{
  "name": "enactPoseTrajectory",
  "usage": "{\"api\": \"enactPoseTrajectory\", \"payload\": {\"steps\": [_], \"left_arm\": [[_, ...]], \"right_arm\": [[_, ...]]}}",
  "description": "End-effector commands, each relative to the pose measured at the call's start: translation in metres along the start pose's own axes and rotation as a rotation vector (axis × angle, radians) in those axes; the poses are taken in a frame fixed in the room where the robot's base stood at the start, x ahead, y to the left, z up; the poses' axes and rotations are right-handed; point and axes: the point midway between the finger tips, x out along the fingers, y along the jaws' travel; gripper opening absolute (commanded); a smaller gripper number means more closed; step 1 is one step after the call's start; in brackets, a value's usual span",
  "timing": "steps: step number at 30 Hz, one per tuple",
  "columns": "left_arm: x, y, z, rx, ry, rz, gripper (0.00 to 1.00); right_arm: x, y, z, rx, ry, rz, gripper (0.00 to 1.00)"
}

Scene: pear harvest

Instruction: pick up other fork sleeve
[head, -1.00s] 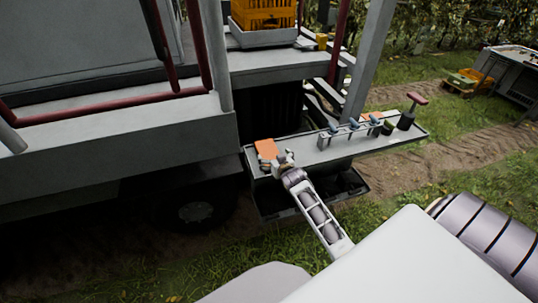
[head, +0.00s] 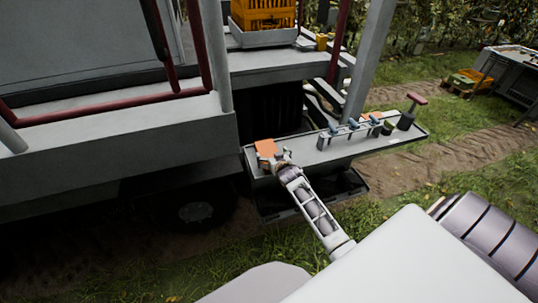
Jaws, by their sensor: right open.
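My right gripper (head: 271,161) is open at the left end of a grey shelf (head: 308,151) on the machine's side. It is just in front of a flat orange piece (head: 265,147) lying on that end. I cannot tell whether they touch, and the fingers are small and partly hidden by my wrist. No thing is clear enough to be named a fork sleeve. A second orange piece (head: 371,117) shows behind the rack at the right. My left gripper is not in view.
A low rack (head: 349,132) with several blue-grey tools, a dark green item (head: 388,128) and a red-handled tool (head: 411,108) stand on the shelf's right half. A dark open tray (head: 290,207) hangs below. A grey post (head: 372,60) rises behind.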

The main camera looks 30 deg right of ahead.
Motion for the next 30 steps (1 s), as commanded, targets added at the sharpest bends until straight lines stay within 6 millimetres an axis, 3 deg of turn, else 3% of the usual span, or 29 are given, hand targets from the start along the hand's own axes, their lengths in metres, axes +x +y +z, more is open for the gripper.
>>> {"api": "enactPoseTrajectory", "payload": {"steps": [13, 30], "left_arm": [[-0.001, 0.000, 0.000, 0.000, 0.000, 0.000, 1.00], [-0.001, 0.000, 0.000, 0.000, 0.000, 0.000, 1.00]], "right_arm": [[0.031, 0.000, 0.002, 0.000, -0.001, 0.000, 1.00], [0.034, 0.000, 0.002, 0.000, -0.001, 0.000, 1.00]]}}
